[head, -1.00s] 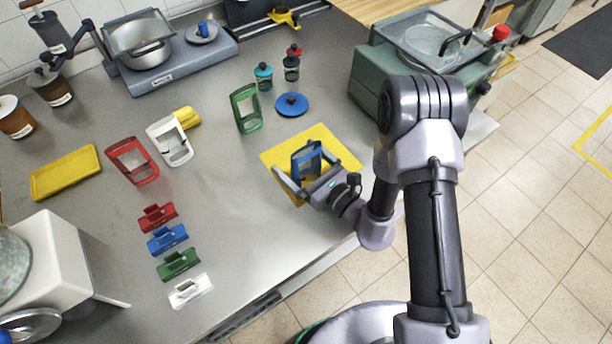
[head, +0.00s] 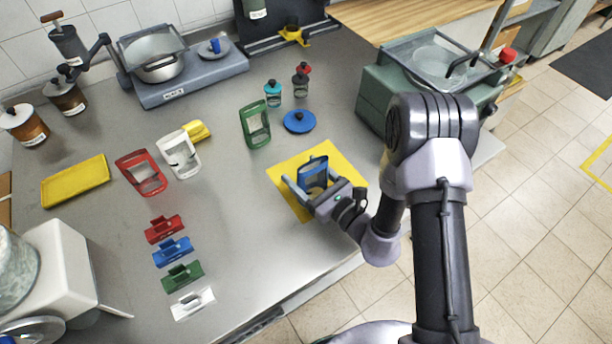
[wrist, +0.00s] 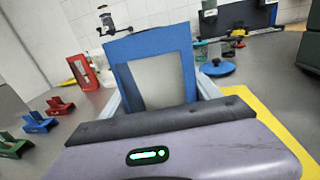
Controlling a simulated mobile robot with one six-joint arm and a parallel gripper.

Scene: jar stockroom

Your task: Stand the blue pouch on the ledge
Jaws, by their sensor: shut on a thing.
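The blue pouch (head: 314,172) stands upright, a blue frame around a pale window, over the yellow mat (head: 284,182). It also fills the middle of the wrist view (wrist: 151,50). My gripper (head: 313,188) is shut on the blue pouch, with a finger at each side of it. I cannot tell whether its bottom edge touches the mat; my gripper's body hides it in the wrist view. The ledge is not clearly identifiable; a dark back panel with a low ledge-like base (head: 262,49) stands at the back of the counter.
A green pouch (head: 247,126), a red pouch (head: 127,176) and a white pouch (head: 166,158) stand to the left. Several coloured clips lie in front of them. A blue lid (head: 299,122) and small jars are behind the mat. A green machine (head: 376,100) stands right.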

